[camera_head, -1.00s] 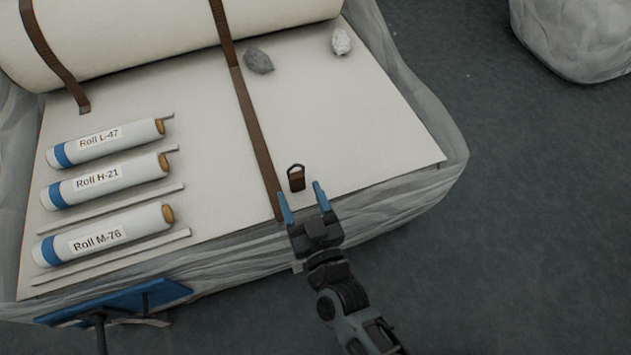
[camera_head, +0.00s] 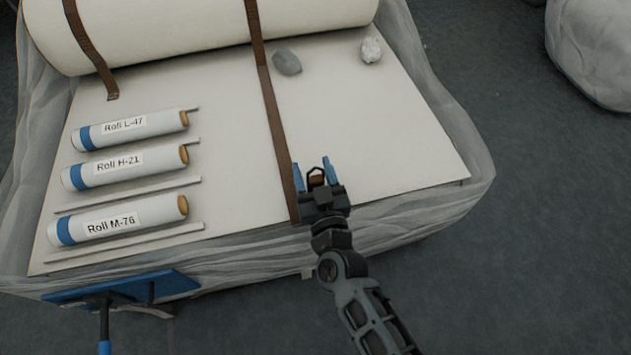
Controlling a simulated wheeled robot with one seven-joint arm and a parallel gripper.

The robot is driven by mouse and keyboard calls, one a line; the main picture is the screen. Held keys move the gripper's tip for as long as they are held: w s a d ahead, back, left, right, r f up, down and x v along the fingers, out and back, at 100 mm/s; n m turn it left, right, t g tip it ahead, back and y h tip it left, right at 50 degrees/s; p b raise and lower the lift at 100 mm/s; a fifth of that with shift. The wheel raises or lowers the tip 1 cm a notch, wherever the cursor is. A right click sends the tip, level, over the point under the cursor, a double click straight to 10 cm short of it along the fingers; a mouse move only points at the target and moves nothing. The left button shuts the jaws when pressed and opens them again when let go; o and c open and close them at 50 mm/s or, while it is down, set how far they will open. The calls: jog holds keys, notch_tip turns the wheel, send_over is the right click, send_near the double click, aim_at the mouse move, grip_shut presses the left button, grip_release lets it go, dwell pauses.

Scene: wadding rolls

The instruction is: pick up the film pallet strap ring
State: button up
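The lower part of the tab is hidden behind the gripper body. I cannot tell how high the fingers are above the sheet.
A long brown strap (camera_head: 275,125) runs just left of my gripper. Three labelled rolls, including Roll M-76 (camera_head: 150,219), lie at the left. A grey lump (camera_head: 287,62) and a white lump (camera_head: 371,49) lie farther back. The sheet right of the gripper is clear.

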jog(key=c, duration=0.8)
jog(key=shift+r, duration=0.1)
